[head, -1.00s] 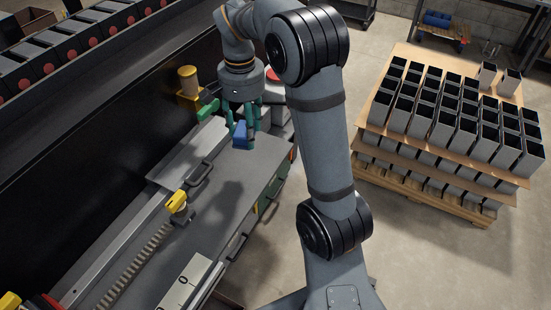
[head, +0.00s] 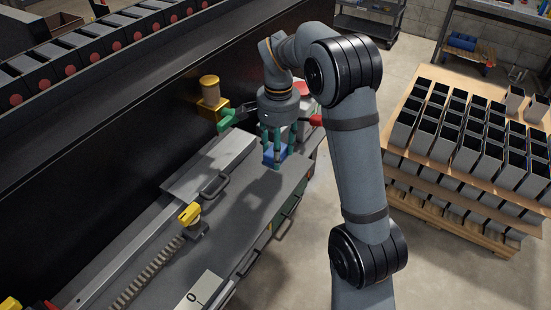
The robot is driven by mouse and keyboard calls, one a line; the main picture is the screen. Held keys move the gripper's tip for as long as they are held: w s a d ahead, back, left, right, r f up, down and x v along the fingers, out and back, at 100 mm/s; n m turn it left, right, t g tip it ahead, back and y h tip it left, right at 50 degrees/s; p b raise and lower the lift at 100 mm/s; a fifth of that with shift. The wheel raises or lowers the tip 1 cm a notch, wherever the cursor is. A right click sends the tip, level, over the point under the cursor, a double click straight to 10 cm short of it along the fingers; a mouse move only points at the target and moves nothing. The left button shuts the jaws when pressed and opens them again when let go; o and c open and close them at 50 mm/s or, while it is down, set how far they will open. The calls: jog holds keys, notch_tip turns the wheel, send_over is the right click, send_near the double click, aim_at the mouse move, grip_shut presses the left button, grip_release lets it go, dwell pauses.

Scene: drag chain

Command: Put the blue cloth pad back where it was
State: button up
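The blue cloth pad (head: 270,156) shows as a small blue block between the green fingers of my gripper (head: 278,153), near the far right end of the grey bench (head: 235,225). The fingers are closed around the pad and hide part of it. My gripper points down. I cannot tell whether the pad touches the bench top or hangs just above it.
A green handle (head: 230,117) and a yellow fitting (head: 210,97) stand left of my gripper; a red part (head: 316,120) is at its right. A yellow-topped piece (head: 190,214) and drag chain (head: 150,270) lie nearer. A loaded pallet (head: 440,215) stands on the right.

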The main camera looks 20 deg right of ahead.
jog(key=shift+w+a+f, duration=0.15)
jog(key=shift+a, duration=0.15)
jog(key=shift+f, duration=0.3)
notch_tip(320, 180, down, 4)
jog(key=shift+r+p, duration=0.2)
jog(key=shift+p, duration=0.2)
jog(key=shift+f, duration=0.2)
jog(key=o, duration=1.2)
jog(key=shift+o, duration=0.2)
notch_tip(320, 180, up, 12)
jog(key=shift+r, duration=0.25)
